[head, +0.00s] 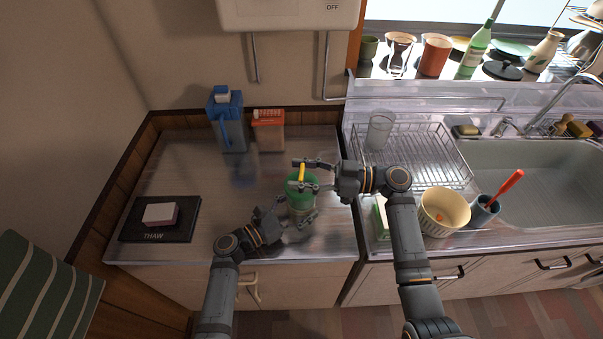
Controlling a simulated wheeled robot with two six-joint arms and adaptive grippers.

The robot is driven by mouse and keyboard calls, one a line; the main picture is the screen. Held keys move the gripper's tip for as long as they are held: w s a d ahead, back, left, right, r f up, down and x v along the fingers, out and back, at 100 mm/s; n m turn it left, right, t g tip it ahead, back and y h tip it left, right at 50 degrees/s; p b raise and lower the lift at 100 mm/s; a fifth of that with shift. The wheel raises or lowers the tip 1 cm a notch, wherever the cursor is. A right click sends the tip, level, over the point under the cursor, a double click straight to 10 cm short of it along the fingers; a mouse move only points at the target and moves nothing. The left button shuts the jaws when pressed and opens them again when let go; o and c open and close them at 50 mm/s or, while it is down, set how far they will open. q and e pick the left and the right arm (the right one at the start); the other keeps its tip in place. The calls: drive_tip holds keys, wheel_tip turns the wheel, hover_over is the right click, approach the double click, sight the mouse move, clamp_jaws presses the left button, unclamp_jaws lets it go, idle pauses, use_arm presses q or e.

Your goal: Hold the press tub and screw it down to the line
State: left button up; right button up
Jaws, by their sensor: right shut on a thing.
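The press tub (300,204) stands on the metal counter, with a green top and a paler body below. A yellow screw handle (302,173) rises from its top. My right gripper (303,174) comes from the right and is shut on the yellow handle, one finger on either side. My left gripper (293,213) is low at the tub's front left, its fingers reaching around the body. I cannot tell whether those fingers press on it. The line on the tub is too small or hidden to make out.
A blue jug (233,135) and an orange-topped container (269,134) stand behind. A black thaw board (178,228) with a pink-and-white block lies left. A wire dish rack (425,150), a cream ribbed bowl (436,222) and the sink (510,180) are right.

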drive_tip(key=o, duration=1.2)
drive_tip(key=d, duration=0.4)
drive_tip(key=s+d, duration=0.1)
drive_tip(key=d, duration=0.7)
drive_tip(key=shift+s, duration=0.4)
idle(0.5)
